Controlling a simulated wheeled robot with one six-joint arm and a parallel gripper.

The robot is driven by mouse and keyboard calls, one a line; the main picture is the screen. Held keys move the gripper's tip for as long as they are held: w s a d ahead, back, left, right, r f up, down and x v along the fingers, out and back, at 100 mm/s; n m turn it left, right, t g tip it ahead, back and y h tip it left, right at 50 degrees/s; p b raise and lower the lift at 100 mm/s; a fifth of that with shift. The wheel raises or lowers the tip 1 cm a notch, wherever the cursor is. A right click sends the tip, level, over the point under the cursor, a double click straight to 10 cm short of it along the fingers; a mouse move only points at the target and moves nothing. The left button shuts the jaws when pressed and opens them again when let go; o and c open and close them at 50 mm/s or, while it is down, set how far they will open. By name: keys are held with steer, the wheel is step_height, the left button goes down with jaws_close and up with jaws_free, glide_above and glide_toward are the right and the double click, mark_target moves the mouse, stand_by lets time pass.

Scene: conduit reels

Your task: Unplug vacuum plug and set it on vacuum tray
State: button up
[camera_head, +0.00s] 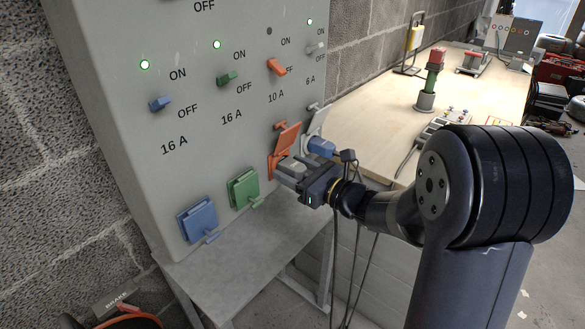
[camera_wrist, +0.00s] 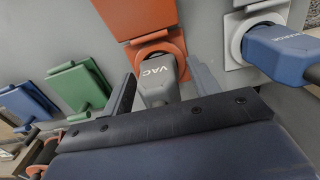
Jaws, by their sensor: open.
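The vacuum plug (camera_wrist: 157,82), grey and marked VAC, sits in the orange socket (camera_wrist: 183,44), whose lid is raised. In the head view the plug (camera_head: 292,167) is partly hidden by my gripper (camera_head: 299,181), with the orange lid (camera_head: 285,140) above it. In the wrist view my gripper (camera_wrist: 166,92) is open, with one finger on each side of the plug. I cannot tell whether the fingers touch it. I cannot make out a vacuum tray in either view.
A blue plug (camera_head: 321,147) sits in the grey socket close on the right. Closed green (camera_head: 243,188) and blue (camera_head: 197,219) covers are to the left. The lamp (camera_head: 268,31) above the orange switch (camera_head: 277,67) is dark; the others glow green. A wooden bench (camera_head: 375,115) stands behind.

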mark_target(305, 176)
steer(key=shift+c, duration=0.6)
jaws_close()
stand_by(0.4)
steer(key=shift+v, duration=3)
